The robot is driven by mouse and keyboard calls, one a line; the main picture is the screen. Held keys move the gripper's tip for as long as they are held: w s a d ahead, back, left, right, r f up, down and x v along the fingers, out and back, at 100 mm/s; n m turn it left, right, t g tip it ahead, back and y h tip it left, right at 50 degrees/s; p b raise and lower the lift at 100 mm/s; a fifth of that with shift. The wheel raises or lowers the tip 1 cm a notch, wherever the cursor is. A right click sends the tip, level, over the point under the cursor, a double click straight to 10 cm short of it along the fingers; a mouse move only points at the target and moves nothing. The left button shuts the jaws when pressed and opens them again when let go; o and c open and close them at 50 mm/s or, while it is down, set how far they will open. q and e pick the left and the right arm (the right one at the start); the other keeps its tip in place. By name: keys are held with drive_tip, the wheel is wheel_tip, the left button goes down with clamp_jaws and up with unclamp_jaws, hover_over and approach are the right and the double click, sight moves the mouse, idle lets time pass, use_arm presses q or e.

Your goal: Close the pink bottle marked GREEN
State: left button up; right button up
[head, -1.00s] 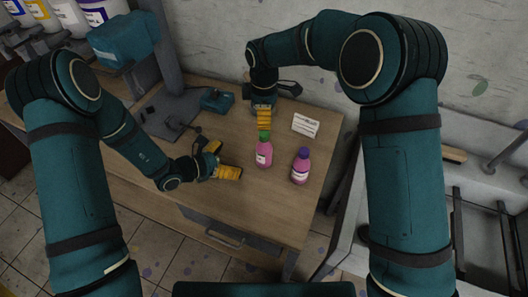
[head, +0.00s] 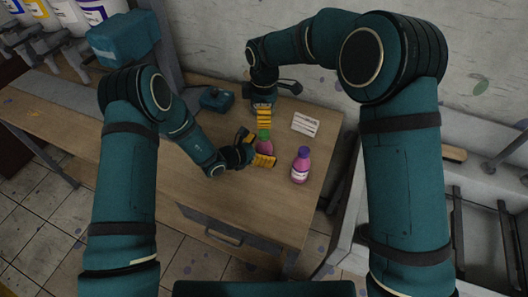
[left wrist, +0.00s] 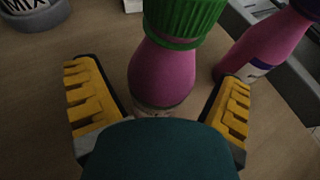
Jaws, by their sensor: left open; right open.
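The pink bottle with the green cap (head: 265,147) stands upright on the table; its cap (left wrist: 186,18) sits at the top of its neck, how tightly I cannot tell. My left gripper (head: 256,150) is open with its yellow fingers on either side of the bottle's body, which also shows between them in the left wrist view (left wrist: 160,75). Gaps show there, so it is not gripping. My right gripper (head: 264,120) is open, just above and behind the green cap; whether it touches the cap I cannot tell. The bottle's label is mostly hidden.
A second pink bottle with a purple cap (head: 301,166) stands close on the right. A white card (head: 305,124) lies behind it. A teal device (head: 216,99) is at the back of the wooden table (head: 130,135). The table's left part is clear.

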use_arm(q)
drive_tip(key=shift+w+d+f, duration=0.1)
drive_tip(key=shift+d, duration=0.1)
clamp_jaws()
use_arm(e)
drive_tip(key=n, duration=0.4)
drive_tip(key=shift+s+f, duration=0.2)
drive_tip(key=shift+f, duration=0.1)
drive_tip(key=n, duration=0.2)
drive_tip(key=shift+n, duration=0.4)
drive_tip(key=n, duration=0.4)
drive_tip(key=shift+r, duration=0.1)
drive_tip(key=shift+w+r+n, duration=0.1)
drive_tip(key=shift+n, duration=0.6)
drive_tip(key=shift+w+r+n, duration=0.1)
drive_tip(key=shift+n, duration=0.6)
